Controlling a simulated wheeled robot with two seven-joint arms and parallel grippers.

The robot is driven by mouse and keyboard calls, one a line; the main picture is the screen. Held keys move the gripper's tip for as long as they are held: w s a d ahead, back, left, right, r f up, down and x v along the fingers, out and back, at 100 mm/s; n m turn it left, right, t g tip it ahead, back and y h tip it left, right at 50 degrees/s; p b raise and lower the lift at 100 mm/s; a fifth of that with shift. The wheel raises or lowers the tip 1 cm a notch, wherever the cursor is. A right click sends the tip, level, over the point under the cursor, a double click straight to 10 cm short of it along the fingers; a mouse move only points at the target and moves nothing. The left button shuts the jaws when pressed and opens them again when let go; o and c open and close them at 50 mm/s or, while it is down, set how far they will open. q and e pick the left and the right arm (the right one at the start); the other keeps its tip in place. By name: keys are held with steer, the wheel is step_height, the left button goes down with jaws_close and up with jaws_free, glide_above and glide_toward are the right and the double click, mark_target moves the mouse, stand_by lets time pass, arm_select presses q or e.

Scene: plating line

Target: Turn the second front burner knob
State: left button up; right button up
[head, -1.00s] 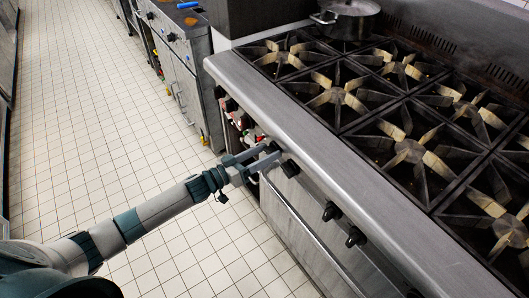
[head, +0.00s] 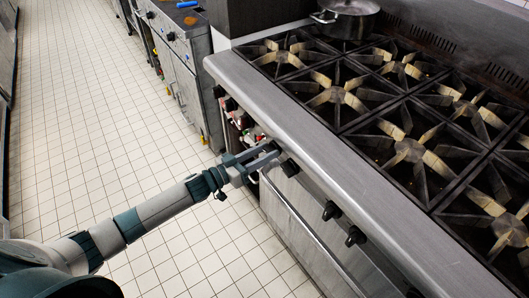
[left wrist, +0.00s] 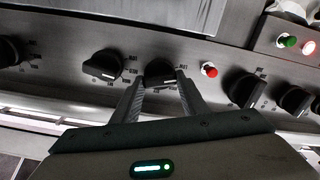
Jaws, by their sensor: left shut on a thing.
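The stove's front panel carries a row of black knobs. My left gripper (head: 272,153) reaches the panel from the left in the head view. In the left wrist view its two fingers (left wrist: 160,84) are shut on a black burner knob (left wrist: 160,72), one on each side. That knob is mostly hidden by the fingers in the head view. A neighbouring knob (left wrist: 103,65) is to its left in the wrist view and also shows just past the fingertips in the head view (head: 290,168). A red button (left wrist: 209,70) is to the right of the held knob. My right gripper is not in view.
More knobs (head: 331,210) run along the panel under the steel front ledge (head: 330,150). A horizontal rail (head: 305,230) is below them. A pot (head: 348,18) stands at the back of the range. The tiled floor (head: 90,130) on the left is clear.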

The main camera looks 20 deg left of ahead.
arm_select(q)
steer(key=shift+m, duration=1.5)
steer(key=m, duration=0.3)
steer(key=shift+m, duration=0.3)
steer(key=m, duration=0.2)
steer(key=shift+m, duration=0.3)
steer(key=shift+s+d+f+m+b, duration=0.1)
steer(key=shift+m+b, duration=0.8)
steer(key=shift+m, duration=2.2)
steer(key=shift+s+d+f+m+b, duration=0.1)
steer(key=shift+m+b, duration=0.8)
steer(key=shift+m, duration=2.2)
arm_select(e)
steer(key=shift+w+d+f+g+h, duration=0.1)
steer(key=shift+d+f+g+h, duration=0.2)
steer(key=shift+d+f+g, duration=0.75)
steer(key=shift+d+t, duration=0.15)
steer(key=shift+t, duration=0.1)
